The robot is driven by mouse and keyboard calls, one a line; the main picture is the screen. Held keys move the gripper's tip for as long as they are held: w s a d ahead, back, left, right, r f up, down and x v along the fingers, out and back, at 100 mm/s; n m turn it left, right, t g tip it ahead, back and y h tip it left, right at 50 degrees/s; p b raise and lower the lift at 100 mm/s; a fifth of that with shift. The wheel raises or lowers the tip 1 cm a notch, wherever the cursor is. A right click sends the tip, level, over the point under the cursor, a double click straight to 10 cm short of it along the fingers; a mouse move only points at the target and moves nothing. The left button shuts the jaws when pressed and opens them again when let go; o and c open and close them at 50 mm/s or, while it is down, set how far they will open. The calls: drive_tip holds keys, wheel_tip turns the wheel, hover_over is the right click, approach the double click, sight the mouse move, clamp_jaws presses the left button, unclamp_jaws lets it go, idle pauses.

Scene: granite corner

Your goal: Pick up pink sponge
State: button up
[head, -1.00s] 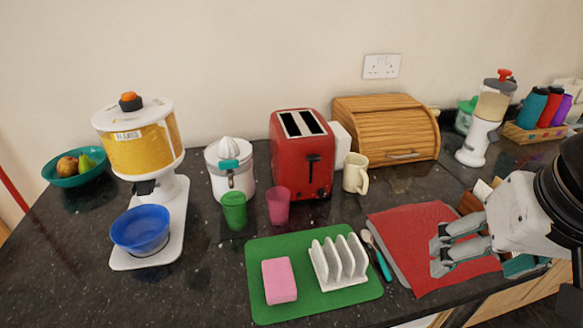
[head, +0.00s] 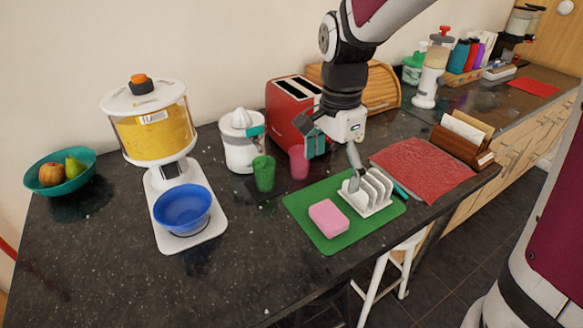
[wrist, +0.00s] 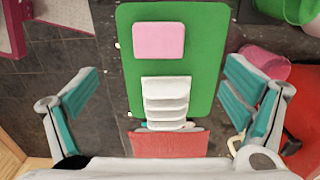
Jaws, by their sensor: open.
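The pink sponge (head: 328,217) lies flat on the green mat (head: 301,203), left of the white toast rack (head: 369,192). In the wrist view the sponge (wrist: 159,41) sits near the top of the mat (wrist: 207,60), with the toast rack (wrist: 166,100) below it. My gripper (head: 333,160) hangs above the counter in front of the red toaster, over the rack end of the mat. The sponge is fully visible.
The red toaster (head: 283,106), pink cup (head: 299,162) and green cup (head: 263,173) stand behind the mat. A blue bowl (head: 182,208) sits left on the dispenser base. A red mat (head: 423,169) lies right. The counter's front edge is close to the green mat.

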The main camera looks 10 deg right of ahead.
hover_over(329, 213)
drive_tip(key=f, duration=0.8)
drive_tip(key=shift+a, duration=0.3)
drive_tip(key=shift+d+f, duration=0.15)
drive_tip(key=shift+f, duration=1.25)
drive_tip(key=shift+d+f, duration=0.15)
drive_tip(key=shift+f, duration=1.2)
drive_tip(key=c, duration=0.8)
